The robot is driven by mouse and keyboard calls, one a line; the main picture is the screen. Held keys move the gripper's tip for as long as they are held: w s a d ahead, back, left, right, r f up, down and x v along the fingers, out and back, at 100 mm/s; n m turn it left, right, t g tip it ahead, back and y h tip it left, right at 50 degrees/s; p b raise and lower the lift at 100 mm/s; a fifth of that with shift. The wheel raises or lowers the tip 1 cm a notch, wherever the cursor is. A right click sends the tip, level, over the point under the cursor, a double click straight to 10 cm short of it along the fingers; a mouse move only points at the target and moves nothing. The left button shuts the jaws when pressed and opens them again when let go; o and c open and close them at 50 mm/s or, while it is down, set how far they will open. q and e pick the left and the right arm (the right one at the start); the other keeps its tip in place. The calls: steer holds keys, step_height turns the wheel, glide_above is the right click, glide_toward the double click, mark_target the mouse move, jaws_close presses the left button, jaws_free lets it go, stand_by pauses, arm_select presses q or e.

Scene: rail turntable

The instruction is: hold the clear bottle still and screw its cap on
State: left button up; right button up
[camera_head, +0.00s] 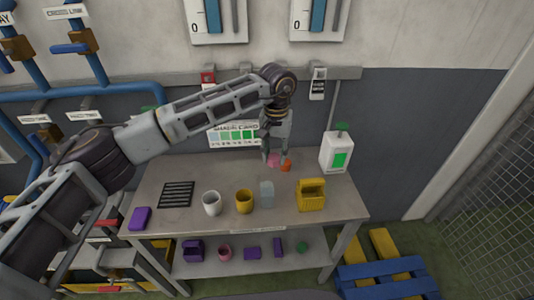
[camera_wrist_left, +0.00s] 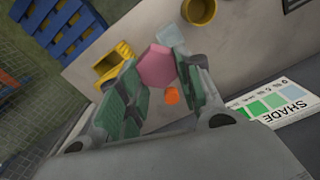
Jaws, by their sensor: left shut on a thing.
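The clear bottle (camera_head: 267,194), pale and translucent, stands on the table between a yellow mug and a yellow bin. It shows partly at the top of the left wrist view (camera_wrist_left: 171,36). My left gripper (camera_head: 273,153) is above the back of the table, behind the bottle and apart from it. It is shut on a pink, many-sided piece (camera_wrist_left: 157,67). A small orange piece (camera_head: 286,167) sits just beside it, also seen in the wrist view (camera_wrist_left: 172,96). I cannot tell which piece is the cap. My right gripper is in neither view.
On the table (camera_head: 170,220) are a white mug (camera_head: 212,203), a yellow mug (camera_head: 244,201), a yellow bin (camera_head: 311,194), a black grate (camera_head: 176,194), a purple block (camera_head: 141,217) and a white jug (camera_head: 336,153). A shade card (camera_head: 232,134) is behind. Several items lie on the lower shelf.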

arm_select(q)
steer(key=shift+w+d+f, duration=0.1)
steer(key=shift+d+f, duration=0.1)
steer(key=shift+d, duration=0.2)
steer(key=shift+w+a+f+n, duration=0.15)
steer(key=shift+w+a+n, duration=0.1)
steer(key=shift+n, duration=0.25)
steer(key=shift+w+a+f+n, duration=0.2)
steer(key=shift+a+n, duration=0.4)
steer(key=shift+a, duration=0.1)
steer(key=shift+w+a+f+n, duration=0.15)
steer(key=shift+a+n, duration=0.45)
steer(key=shift+a, duration=0.05)
steer(key=shift+f, duration=0.15)
steer(key=shift+f, duration=1.45)
